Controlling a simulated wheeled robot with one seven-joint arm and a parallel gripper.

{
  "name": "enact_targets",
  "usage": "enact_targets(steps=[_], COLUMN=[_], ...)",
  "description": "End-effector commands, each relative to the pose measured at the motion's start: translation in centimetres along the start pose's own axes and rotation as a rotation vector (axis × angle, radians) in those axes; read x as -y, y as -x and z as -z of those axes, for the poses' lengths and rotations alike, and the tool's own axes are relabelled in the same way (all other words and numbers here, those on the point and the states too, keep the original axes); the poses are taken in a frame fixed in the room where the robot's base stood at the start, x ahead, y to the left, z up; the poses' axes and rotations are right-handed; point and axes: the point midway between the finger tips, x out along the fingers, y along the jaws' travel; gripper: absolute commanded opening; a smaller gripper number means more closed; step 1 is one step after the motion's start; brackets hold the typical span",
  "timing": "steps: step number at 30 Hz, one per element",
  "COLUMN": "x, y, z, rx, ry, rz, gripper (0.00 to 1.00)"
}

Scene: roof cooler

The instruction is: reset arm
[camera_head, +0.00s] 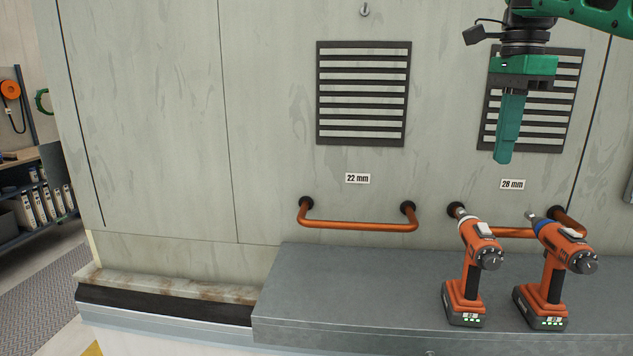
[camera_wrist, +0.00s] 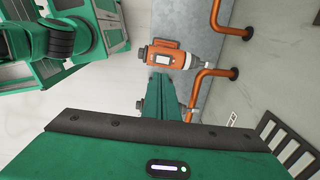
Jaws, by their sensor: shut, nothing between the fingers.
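My gripper (camera_head: 503,158) is green and points down in the head view, in front of the right vent and above the drills. Its fingers are shut with nothing between them. In the wrist view its fingers (camera_wrist: 160,88) show as one narrow green piece. Two orange cordless drills stand upright on the grey ledge: a left drill (camera_head: 472,272) and a right drill (camera_head: 556,270) with a blue collar. My gripper is apart from both.
A left copper pipe (camera_head: 358,225) is mounted under the "22 mm" label (camera_head: 358,179). A right copper pipe (camera_head: 500,232) is under the "28 mm" label (camera_head: 512,184), partly behind the drills. Vents (camera_head: 362,134) sit above. The ledge (camera_head: 350,288) is clear left of the drills.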

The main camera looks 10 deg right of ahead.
Motion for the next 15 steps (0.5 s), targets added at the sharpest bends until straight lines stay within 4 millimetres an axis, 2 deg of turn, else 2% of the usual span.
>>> enact_targets(steps=[5, 11, 15], x=[-2.2, -6.8, -10.9], y=[-4.7, -12.8, -18.7], z=[1.6, 4.5, 6.3], rx=[-0.027, -0.043, -0.032], ry=[0.193, 0.532, 0.773], rz=[-0.015, -0.033, -0.044], gripper=[0.0, 0.0, 0.0])
